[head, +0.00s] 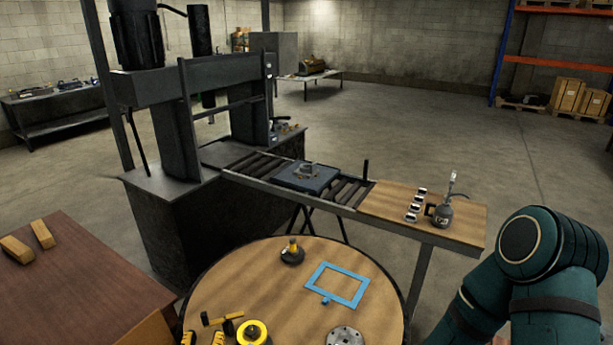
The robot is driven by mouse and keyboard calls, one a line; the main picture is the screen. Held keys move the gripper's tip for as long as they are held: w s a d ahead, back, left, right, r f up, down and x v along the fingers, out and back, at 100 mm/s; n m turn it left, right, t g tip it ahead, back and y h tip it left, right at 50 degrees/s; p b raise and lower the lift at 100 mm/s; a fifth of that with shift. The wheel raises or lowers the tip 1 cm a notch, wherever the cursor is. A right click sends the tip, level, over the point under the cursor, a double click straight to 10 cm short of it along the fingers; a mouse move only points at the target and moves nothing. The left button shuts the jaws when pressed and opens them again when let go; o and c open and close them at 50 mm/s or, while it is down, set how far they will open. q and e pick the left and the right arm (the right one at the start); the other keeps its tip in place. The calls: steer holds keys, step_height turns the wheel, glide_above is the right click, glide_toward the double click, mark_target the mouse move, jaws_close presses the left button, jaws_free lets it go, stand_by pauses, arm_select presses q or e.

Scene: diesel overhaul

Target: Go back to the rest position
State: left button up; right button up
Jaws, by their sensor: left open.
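My right arm, dark green, is bent at the lower right. Its gripper is out of view.
Behind stand a press (182,118) and a roller bench (450,217). A brown table (75,280) is at left.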

arm_select(q)
steer(key=d+m+g+h+b, duration=0.1)
steer(key=d+m+h, duration=0.5)
steer(key=d+h, duration=0.35)
steer(key=s+d+f+m+g+h+b, duration=0.2)
steer(key=s+d+m+g+h, duration=0.6)
steer(key=s+d+m+g, duration=0.4)
steer(key=s+d+f+m+g+y+b, duration=0.1)
steer(key=s+f+m+g+y+b, duration=0.1)
steer(key=s+f+m+g+y, duration=0.5)
steer(key=s+a+f+m+g+y+b, duration=0.1)
steer(key=s+a+f+m+g+y, duration=0.1)
steer(key=s+a+f+m+y, duration=0.15)
steer(key=w+a+f+m+t+y+b, duration=0.2)
steer(key=w+a+m+t, duration=0.1)
steer(key=w+m+t, duration=0.2)
steer(key=shift+w+a+m+y, duration=0.35)
steer(key=shift+w+m, duration=0.3)
steer(key=shift+w, duration=0.45)
arm_select(e)
step_height(320, 180, down, 10)
steer(key=shift+w+a, duration=0.2)
steer(key=shift+w, duration=0.2)
